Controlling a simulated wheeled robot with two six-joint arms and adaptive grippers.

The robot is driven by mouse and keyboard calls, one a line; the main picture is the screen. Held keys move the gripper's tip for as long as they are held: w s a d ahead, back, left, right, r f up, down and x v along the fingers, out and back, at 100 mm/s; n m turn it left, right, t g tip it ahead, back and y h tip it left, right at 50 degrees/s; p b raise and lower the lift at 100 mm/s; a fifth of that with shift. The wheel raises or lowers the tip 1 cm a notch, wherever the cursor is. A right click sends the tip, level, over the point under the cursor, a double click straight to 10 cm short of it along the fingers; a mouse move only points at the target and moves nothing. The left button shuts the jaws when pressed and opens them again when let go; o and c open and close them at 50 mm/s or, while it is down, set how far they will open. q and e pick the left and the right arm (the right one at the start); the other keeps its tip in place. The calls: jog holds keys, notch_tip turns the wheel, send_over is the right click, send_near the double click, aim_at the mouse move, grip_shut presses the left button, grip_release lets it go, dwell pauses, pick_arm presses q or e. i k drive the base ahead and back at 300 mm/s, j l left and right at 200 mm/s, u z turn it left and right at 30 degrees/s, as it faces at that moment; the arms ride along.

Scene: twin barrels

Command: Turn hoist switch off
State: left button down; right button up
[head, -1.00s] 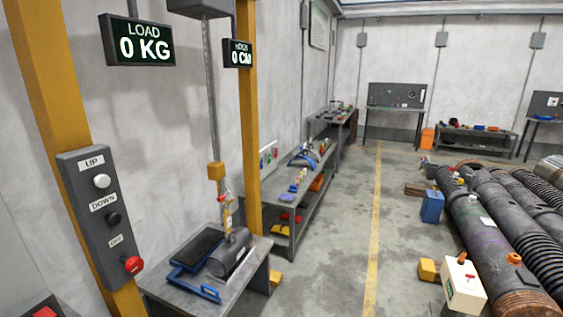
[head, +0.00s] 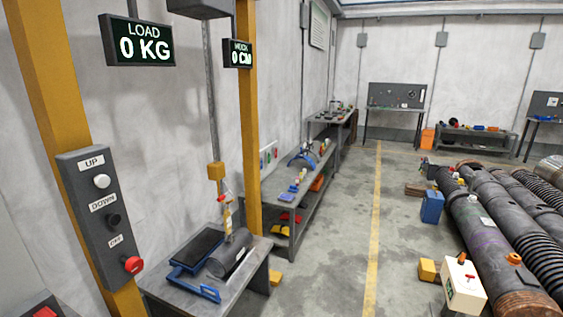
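The hoist control box (head: 98,218) is a dark grey panel on a yellow post at the left of the head view. It has a white button (head: 102,181) labelled UP and a black button (head: 113,219) labelled DOWN. A red knob (head: 133,265) sits at the bottom, beside a small label that seems to read OFF. The load display (head: 139,43) reads 0 KG. A second display (head: 238,53) beside it ends in 0 CM. Neither of my grippers is in view.
A hoist hook (head: 227,215) hangs over a dark cylinder (head: 230,253) on a grey table (head: 243,290). Large dark pipes (head: 490,240) lie at the right, with a white box (head: 464,287) in front. The floor (head: 330,240) between is clear.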

aim_at(134, 265)
jog(key=i+l+u, duration=0.25)
jog(key=l, duration=0.3)
jog(key=l+u, duration=0.25)
jog(key=l, duration=0.25)
jog(key=l+u, duration=0.25)
jog(key=l, duration=0.35)
jog(key=i, duration=0.05)
